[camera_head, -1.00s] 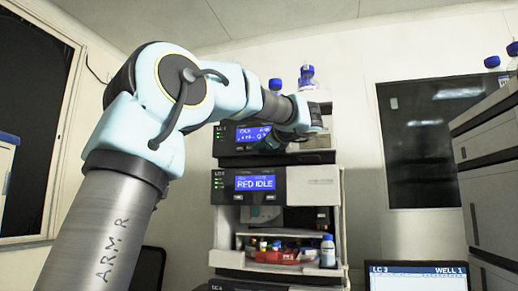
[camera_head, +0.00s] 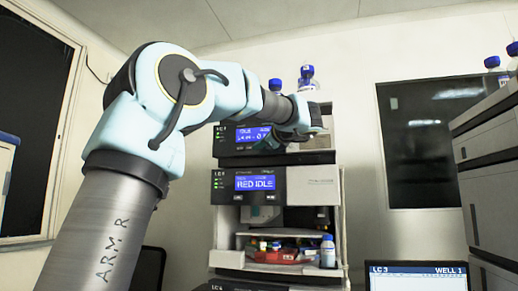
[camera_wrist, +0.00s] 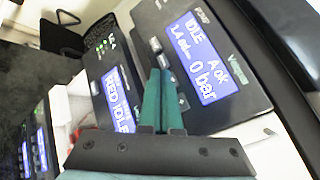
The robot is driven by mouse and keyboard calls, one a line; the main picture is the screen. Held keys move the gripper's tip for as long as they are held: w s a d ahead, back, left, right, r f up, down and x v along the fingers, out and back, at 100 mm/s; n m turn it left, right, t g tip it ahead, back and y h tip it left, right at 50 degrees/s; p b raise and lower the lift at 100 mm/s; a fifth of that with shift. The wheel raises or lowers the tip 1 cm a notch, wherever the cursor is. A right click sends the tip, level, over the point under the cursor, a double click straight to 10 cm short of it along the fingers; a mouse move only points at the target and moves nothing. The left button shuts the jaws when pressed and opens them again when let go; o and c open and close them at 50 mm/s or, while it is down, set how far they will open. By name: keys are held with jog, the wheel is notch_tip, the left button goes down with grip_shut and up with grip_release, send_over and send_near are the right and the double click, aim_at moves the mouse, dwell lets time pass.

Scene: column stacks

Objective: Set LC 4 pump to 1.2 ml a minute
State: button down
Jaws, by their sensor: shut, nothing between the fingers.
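The top module of the stack has a blue screen (camera_head: 253,135), partly behind my gripper; its LC label is too small to read surely. In the wrist view that screen (camera_wrist: 200,58) reads IDLE, A ok and 0 bar; the flow figure is blurred. Small buttons (camera_wrist: 167,75) lie beside the screen. My gripper (camera_wrist: 158,73) is shut and empty, its teal fingertips together over the button area. I cannot tell if they touch. In the head view my gripper (camera_head: 266,144) shows in front of this module's lower panel.
Below is a module whose screen (camera_head: 255,183) reads RED IDLE, then an open bay with a red tray (camera_head: 275,256) and a bottle (camera_head: 327,250). Blue-capped bottles (camera_head: 307,78) stand on top.

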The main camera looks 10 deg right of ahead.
jog(key=shift+w+d, duration=0.1)
jog(key=shift+w+d+p, duration=0.1)
jog(key=shift+w+p, duration=0.15)
jog(key=shift+p, duration=0.05)
jog(key=shift+w+d+p, duration=0.25)
jog(key=shift+w+p, duration=0.05)
jog(key=shift+w, duration=0.1)
dwell(0.6)
jog(key=shift+s, duration=0.1)
jog(key=shift+s+a+b, duration=0.4)
jog(key=shift+s+b, duration=0.1)
jog(key=shift+s, duration=0.2)
jog(key=shift+s+a+b, duration=0.4)
jog(key=shift+s, duration=0.35)
jog(key=shift+s+a+b, duration=0.45)
jog(key=shift+s, duration=0.25)
jog(key=shift+s+a+b, duration=0.4)
jog(key=shift+s, duration=0.35)
